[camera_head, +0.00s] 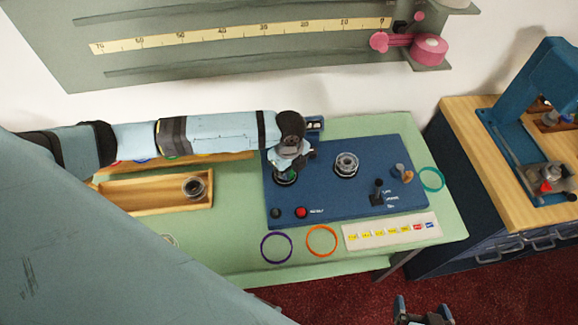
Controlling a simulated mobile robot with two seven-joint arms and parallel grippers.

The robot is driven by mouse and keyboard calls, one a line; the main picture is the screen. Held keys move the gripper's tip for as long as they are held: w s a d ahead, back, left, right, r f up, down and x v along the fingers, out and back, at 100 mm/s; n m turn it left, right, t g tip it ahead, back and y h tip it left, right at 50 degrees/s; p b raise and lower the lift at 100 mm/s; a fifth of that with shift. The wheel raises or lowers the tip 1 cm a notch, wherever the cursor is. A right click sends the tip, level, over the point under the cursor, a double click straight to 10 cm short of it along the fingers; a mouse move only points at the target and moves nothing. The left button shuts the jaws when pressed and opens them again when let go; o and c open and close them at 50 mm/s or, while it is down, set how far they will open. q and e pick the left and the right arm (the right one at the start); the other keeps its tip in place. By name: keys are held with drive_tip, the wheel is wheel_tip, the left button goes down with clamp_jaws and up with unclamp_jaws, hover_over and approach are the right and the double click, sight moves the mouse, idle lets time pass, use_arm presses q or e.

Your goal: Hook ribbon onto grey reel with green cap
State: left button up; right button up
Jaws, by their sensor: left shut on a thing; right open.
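My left gripper (290,164) reaches down over the left part of the blue panel (320,198). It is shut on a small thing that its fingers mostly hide. Right under it sits a dark round piece with green on it (286,178), perhaps the reel with the green cap; I cannot tell whether the gripper holds this piece. A grey round reel (347,163) stands on the panel to the right, clear of the gripper. I cannot make out a ribbon. My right gripper (424,308) is open and empty at the bottom edge, in front of the counter.
Purple (276,247), orange (321,240) and teal (431,179) rings lie around the panel. A wooden tray (135,198) at left holds a dark round piece (194,187). A label strip (391,232) lies in front. A blue press (534,95) stands at right.

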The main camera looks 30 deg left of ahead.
use_arm(q)
drive_tip(key=shift+r+p, duration=2)
drive_tip(key=shift+r, duration=0.15)
drive_tip(key=shift+w, duration=0.15)
